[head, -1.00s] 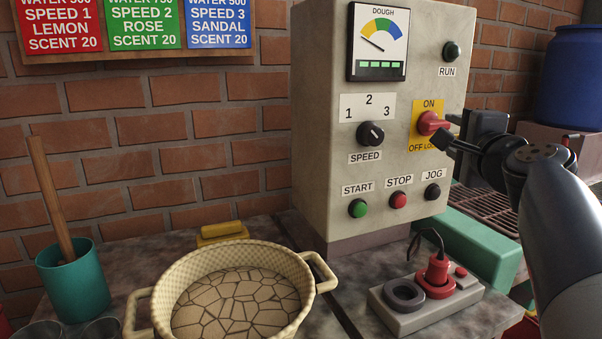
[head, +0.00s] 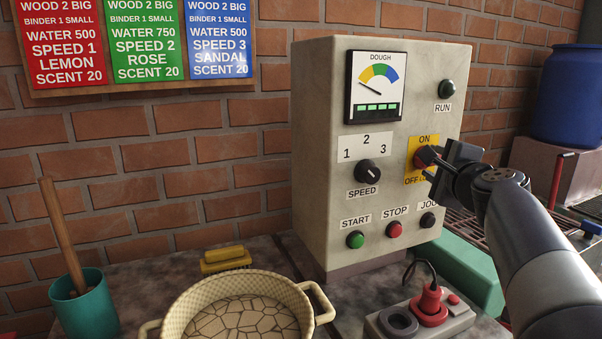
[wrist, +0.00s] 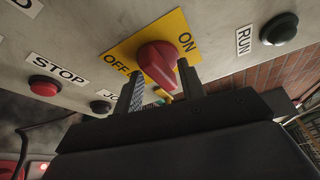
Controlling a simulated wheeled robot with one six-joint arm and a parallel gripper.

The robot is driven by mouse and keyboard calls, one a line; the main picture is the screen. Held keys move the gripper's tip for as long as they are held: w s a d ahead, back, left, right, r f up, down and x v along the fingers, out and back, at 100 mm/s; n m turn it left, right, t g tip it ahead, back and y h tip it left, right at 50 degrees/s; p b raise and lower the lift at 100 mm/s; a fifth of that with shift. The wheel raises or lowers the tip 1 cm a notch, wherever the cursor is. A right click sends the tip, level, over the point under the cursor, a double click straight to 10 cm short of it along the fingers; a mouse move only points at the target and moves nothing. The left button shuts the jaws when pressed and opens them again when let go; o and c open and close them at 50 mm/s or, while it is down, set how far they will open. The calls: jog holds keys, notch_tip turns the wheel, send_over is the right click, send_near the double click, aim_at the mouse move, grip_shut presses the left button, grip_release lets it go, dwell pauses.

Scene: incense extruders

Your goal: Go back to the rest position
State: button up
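The red rotary switch (head: 421,158) sits on its yellow ON / OFF LOCK plate on the grey control box (head: 312,150). My gripper (head: 432,163) is at the switch and partly hides it in the head view. In the wrist view, the red switch (wrist: 157,62) shows between and just beyond the two dark fingertips of my gripper (wrist: 158,82). The fingers are apart, with visible gaps beside the switch. Whether either finger touches it, I cannot tell. The arm reaches in from the right.
The STOP button (head: 395,229) and JOG button (head: 428,220) lie just below the gripper. A socket block (head: 452,322) with a red plug and cable stands lower right.

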jog(key=shift+r+m+p, duration=0.3)
jog(key=shift+p, duration=0.5)
jog(key=m+p, duration=0.1)
jog(key=p, duration=0.2)
jog(key=m+g+y+p, duration=0.1)
jog(key=p, duration=0.3)
jog(key=shift+d+r+m+g+p, duration=0.1)
jog(key=shift+m+g+p, duration=0.2)
jog(key=shift+m, duration=0.1)
jog(key=shift+f+m+p, duration=0.2)
jog(key=shift+m+p, duration=0.1)
jog(key=shift+p, duration=0.5)
